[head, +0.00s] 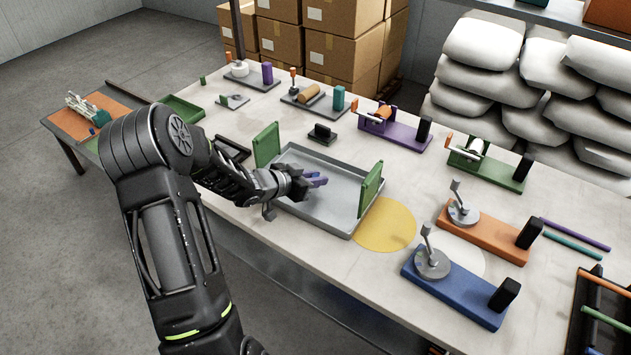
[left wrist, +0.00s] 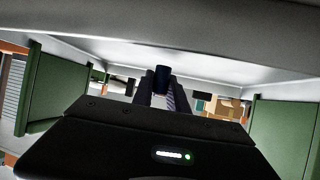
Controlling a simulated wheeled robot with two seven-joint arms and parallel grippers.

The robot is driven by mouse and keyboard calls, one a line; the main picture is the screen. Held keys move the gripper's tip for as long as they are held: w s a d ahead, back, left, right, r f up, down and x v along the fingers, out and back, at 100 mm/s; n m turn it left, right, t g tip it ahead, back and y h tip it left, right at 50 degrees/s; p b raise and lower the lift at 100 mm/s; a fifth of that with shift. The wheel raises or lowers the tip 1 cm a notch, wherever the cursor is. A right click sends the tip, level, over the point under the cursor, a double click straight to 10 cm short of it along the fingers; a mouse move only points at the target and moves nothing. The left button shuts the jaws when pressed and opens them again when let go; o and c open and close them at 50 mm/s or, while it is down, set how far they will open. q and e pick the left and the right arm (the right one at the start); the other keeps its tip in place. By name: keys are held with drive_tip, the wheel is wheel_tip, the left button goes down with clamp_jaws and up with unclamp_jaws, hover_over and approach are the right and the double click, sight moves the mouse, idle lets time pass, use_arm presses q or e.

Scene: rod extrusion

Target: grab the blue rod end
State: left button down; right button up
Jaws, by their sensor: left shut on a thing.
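My left gripper (head: 314,180) reaches in from the left, low over the grey metal tray (head: 330,213) between two upright green plates. It is shut on a small dark blue piece, the blue rod end, which shows between the fingers in the left wrist view (left wrist: 162,78). In the head view the fingers look bluish purple and mostly hide the piece, so its length and whether it touches the tray cannot be told. The green plates stand at the tray's left end (head: 267,146) and right end (head: 371,189). My right gripper is not in view.
A yellow disc (head: 386,226) lies right of the tray. A blue fixture (head: 455,290) and an orange fixture (head: 485,235) stand further right. Purple (head: 400,134) and green (head: 490,168) fixtures stand behind. A small dark block (head: 322,133) sits just beyond the tray.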

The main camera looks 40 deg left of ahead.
use_arm(q)
wheel_tip(320, 180, up, 9)
drive_tip(key=shift+f+p, duration=0.1)
drive_tip(key=shift+p, duration=0.6)
